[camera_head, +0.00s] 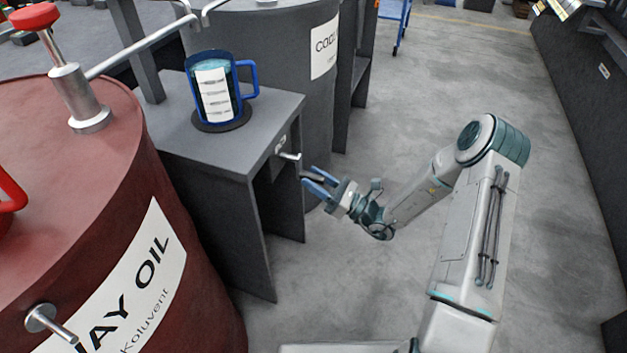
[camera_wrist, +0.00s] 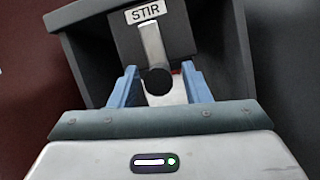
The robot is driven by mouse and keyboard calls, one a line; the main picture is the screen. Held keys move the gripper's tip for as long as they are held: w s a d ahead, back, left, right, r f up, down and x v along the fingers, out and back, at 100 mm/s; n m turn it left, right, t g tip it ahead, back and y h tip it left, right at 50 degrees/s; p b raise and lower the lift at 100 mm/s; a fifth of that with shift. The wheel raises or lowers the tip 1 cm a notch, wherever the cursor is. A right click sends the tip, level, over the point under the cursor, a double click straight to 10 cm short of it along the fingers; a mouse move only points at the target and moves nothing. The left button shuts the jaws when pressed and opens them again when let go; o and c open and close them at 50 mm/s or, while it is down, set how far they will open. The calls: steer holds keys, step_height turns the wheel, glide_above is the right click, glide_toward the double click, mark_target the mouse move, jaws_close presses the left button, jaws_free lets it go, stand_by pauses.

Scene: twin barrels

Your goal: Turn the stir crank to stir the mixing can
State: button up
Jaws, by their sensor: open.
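The stir crank (camera_head: 290,156) sticks out from the side of the grey stand, and only its pale upper part shows clearly in the head view. In the wrist view the crank's pale lever (camera_wrist: 150,42) hangs below the STIR label and a black round knob (camera_wrist: 157,81) shows at its lower end. My gripper (camera_head: 318,178) is open at the stand's side, with its blue fingers pointing toward the crank. In the wrist view the knob appears between the two fingers; contact cannot be told. The blue mixing can (camera_head: 216,88) stands upright on a dark round plate (camera_head: 222,121) on the stand.
The grey stand (camera_head: 268,110) is between the red barrel (camera_head: 60,230) and the grey barrel (camera_head: 265,50). Pipes from the barrels reach over the stand near the can. Open floor (camera_head: 410,110) lies right of the stand and around my arm.

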steer(key=shift+w+a+r, duration=0.2)
steer(key=shift+a, duration=0.15)
jaws_close()
steer(key=shift+n, duration=0.3)
steer(key=w+d+r+n+g+h, duration=0.1)
steer(key=n+g, duration=0.4)
steer(key=n, duration=0.8)
steer(key=w+r+n+g+h+p, duration=0.1)
steer(key=w+r+n+g, duration=0.2)
steer(key=n, duration=0.9)
steer(key=shift+w+d+r+n+g+h, duration=0.3)
steer(key=shift+w+d+r+n+g, duration=0.1)
steer(key=shift+r+g, duration=0.7)
steer(key=shift+r, duration=0.15)
